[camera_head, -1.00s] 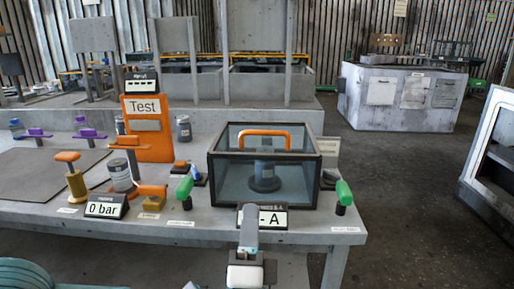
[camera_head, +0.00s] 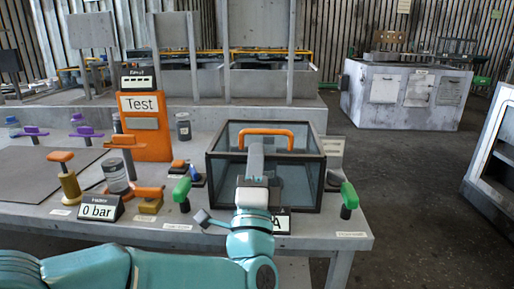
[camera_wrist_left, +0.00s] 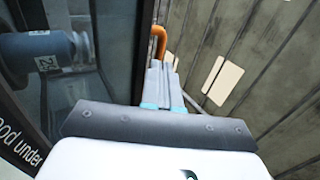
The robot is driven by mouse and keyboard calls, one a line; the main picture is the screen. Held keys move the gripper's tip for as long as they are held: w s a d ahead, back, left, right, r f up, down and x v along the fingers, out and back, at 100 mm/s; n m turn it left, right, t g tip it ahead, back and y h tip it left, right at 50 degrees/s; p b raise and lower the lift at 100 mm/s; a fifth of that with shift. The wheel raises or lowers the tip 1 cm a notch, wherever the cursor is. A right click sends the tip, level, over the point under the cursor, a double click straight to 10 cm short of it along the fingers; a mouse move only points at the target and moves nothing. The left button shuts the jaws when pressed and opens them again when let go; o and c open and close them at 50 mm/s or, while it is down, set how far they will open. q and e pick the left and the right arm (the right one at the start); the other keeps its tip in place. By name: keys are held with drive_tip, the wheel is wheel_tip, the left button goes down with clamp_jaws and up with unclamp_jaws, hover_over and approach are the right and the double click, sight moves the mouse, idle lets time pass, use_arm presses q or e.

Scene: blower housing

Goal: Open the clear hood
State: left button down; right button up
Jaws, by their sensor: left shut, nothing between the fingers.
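The clear hood (camera_head: 303,166) is a dark-framed transparent box on the right part of the bench, and it looks closed. Its orange handle (camera_head: 283,131) arches over the top. My left gripper (camera_head: 255,148) is shut and empty, in front of the hood with its tips just below the handle in the picture. In the left wrist view the shut fingers (camera_wrist_left: 161,75) point toward the orange handle (camera_wrist_left: 158,42); I cannot tell whether they touch it. A grey part (camera_wrist_left: 40,52) shows behind the hood's pane there. My right gripper is not in view.
Green-handled levers (camera_head: 181,189) and (camera_head: 349,196) stand on either side of the hood. The "0 bar" display (camera_head: 100,208), an orange Test panel (camera_head: 146,125) and an orange-topped post (camera_head: 67,178) stand to the left. A label plate (camera_head: 283,222) is partly hidden by my arm.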

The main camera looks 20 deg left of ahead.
use_arm(q)
drive_tip(key=shift+x, duration=1.3)
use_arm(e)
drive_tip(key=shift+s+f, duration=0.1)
use_arm(q)
drive_tip(key=shift+r, duration=0.1)
